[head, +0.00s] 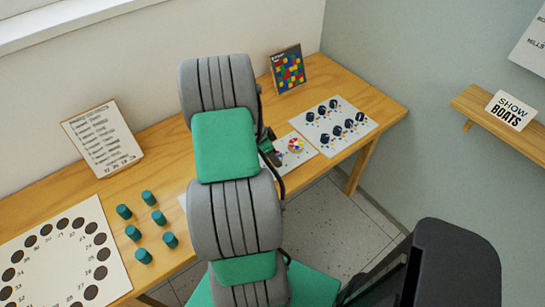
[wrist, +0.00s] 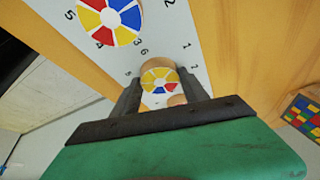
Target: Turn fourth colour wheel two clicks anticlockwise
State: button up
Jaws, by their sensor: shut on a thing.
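A white board (head: 309,153) with multicoloured wheels lies on the wooden table, mostly hidden behind my arm in the head view. My gripper (wrist: 158,79) is shut on a small round colour wheel (wrist: 160,84) with a wooden side, one dark finger on each side of it. A second colour wheel (wrist: 105,20), with red, blue, yellow and white sectors, stands apart at the top of the wrist view. Printed numbers ring the wheels. In the head view my gripper (head: 270,152) is partly hidden by my arm, beside a free wheel (head: 296,145). The held wheel's order in the row cannot be told.
A white sheet (head: 355,111) with several dark knobs lies to the right. Several teal pegs (head: 143,256) and a board with dark round spots (head: 40,255) are on the left. A text sign (head: 103,139) and a coloured-grid picture (head: 288,69) stand at the back.

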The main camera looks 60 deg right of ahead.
jog(key=n, duration=0.2)
jog(key=n+t+h+b, duration=0.1)
jog(key=n, duration=0.1)
jog(key=shift+s+n+t+b, duration=0.1)
jog(key=shift+n+t+b, duration=0.2)
jog(key=n+t, duration=0.1)
jog(key=n, duration=0.1)
jog(key=n+b, duration=0.1)
jog(key=n, duration=0.1)
jog(key=shift+s+n+t, duration=0.15)
jog(key=shift+n+t, duration=0.15)
jog(key=shift+t, duration=0.1)
jog(key=n, duration=0.2)
jog(key=n+t+b, duration=0.1)
jog(key=n, duration=0.1)
jog(key=shift+s+t, duration=0.1)
jog(key=shift+t, duration=0.2)
jog(key=shift+n+t+y+b, duration=0.55)
jog(key=shift+n+b, duration=0.25)
jog(key=shift+n, duration=1.3)
jog(key=o, duration=1.4)
jog(key=v, duration=0.8)
